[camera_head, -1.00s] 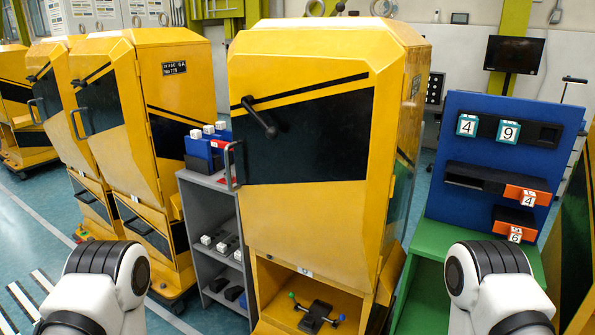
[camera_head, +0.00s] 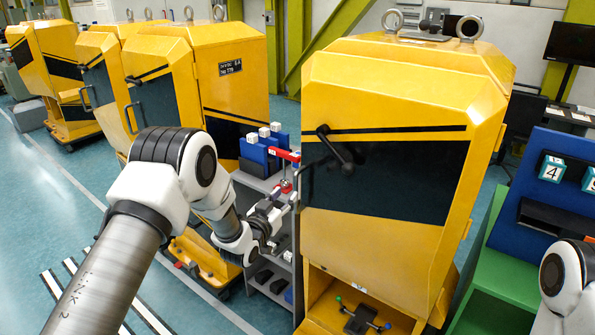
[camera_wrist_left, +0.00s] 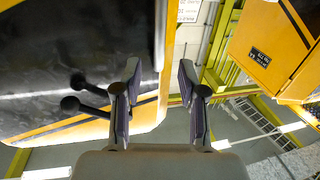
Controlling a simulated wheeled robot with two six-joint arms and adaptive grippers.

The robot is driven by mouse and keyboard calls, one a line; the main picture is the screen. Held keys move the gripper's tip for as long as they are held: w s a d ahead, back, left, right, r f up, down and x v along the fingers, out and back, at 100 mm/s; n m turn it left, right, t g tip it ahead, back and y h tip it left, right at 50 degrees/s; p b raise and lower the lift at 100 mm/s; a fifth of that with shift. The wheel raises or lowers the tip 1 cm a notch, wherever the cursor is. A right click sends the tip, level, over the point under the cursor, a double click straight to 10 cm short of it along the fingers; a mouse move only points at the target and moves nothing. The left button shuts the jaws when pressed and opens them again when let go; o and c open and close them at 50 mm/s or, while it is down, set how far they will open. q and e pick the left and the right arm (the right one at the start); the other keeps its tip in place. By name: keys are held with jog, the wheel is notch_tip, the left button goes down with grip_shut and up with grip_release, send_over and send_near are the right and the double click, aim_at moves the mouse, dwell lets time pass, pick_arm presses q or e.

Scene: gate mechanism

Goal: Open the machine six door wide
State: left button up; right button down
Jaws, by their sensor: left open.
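The near yellow machine (camera_head: 400,90) has a closed front door (camera_head: 385,180) with a black panel and a black lever (camera_head: 335,150) at its upper left. I cannot read a number on it. My left gripper (camera_head: 286,192) is beside the door's left edge, where the door handle is mostly hidden. In the left wrist view the gripper (camera_wrist_left: 158,70) is open. A pale bar, seemingly the handle (camera_wrist_left: 160,40), shows between its fingers; I cannot tell whether they touch it. The lever (camera_wrist_left: 85,95) shows left of the fingers. My right gripper is out of view.
A grey shelf (camera_head: 246,181) with blue and white parts stands just left of the machine, close to my left arm. More yellow machines (camera_head: 225,90) stand behind at left. A blue panel on a green stand (camera_head: 507,255) is at right. Striped floor is open at lower left.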

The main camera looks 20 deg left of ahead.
aim_at(294, 188)
pick_arm(q)
jog(key=w, duration=0.2)
jog(key=w+p, duration=0.1)
jog(key=w, duration=0.1)
jog(key=w+d+p, duration=0.1)
jog(key=w, duration=0.2)
jog(key=shift+w+f, duration=0.1)
jog(key=shift+f, duration=0.2)
jog(key=shift+d, duration=0.1)
jog(key=shift+r, duration=0.1)
grip_shut()
